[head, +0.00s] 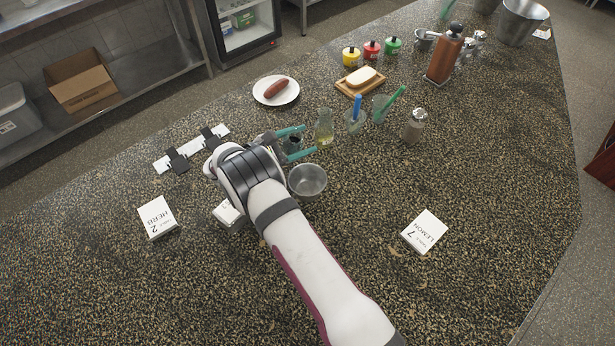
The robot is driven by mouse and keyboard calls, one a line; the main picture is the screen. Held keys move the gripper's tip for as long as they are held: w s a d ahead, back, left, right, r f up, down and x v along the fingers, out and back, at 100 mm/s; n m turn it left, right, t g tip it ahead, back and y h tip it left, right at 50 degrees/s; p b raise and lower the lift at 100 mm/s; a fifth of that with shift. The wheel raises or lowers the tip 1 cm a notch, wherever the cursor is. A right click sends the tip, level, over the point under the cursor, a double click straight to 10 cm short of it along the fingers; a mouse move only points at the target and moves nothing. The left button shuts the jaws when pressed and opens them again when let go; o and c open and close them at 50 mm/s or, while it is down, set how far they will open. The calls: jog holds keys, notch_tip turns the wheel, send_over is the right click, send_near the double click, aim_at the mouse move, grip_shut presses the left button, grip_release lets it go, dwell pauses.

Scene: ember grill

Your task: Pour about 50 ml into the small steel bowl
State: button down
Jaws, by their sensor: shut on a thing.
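The small steel bowl (307,181) stands upright on the speckled counter, just below my gripper in the picture. Its inside looks empty, though fine detail is too small to tell. My gripper (297,144) has teal fingers and is shut on a small grey, see-through vessel (293,143). The vessel is between the fingers, above and slightly left of the bowl in the picture, and not over it. It looks roughly upright. Its contents cannot be made out. My wrist hides part of the counter to the left of the bowl.
A glass bottle of yellowish liquid (324,129) stands close right of my gripper. Beyond it are glasses with a blue tool (355,120) and a green tool (381,108), and a steel-topped shaker (415,126). A plate with a sausage (262,97) lies behind.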

aim_at(292, 144)
jog(key=shift+s+d+r+m+t, duration=0.15)
jog(key=shift+s+r+m+t, duration=0.15)
jog(key=shift+r+m, duration=0.2)
jog(key=shift+s+d+r+m+t, duration=0.15)
jog(key=shift+r+m+t, duration=0.2)
jog(key=shift+r, duration=0.2)
jog(key=shift+m+t, duration=0.35)
jog(key=shift+m, duration=0.3)
jog(key=shift+w+a+r+m+t, duration=0.2)
jog(key=shift+m+t, duration=0.25)
jog(key=shift+m, duration=0.5)
jog(key=shift+w+a+r+m+t, duration=0.15)
jog(key=shift+m+t, duration=0.3)
jog(key=shift+m, duration=0.5)
jog(key=shift+m, duration=0.3)
jog(key=shift+s+d+r+m+t+h, duration=0.3)
jog(key=shift+s+r+m+h, duration=0.1)
jog(key=shift+m, duration=0.2)
jog(key=shift+s+r, duration=0.15)
jog(key=shift+w+r+m, duration=0.15)
jog(key=shift+w+m, duration=0.25)
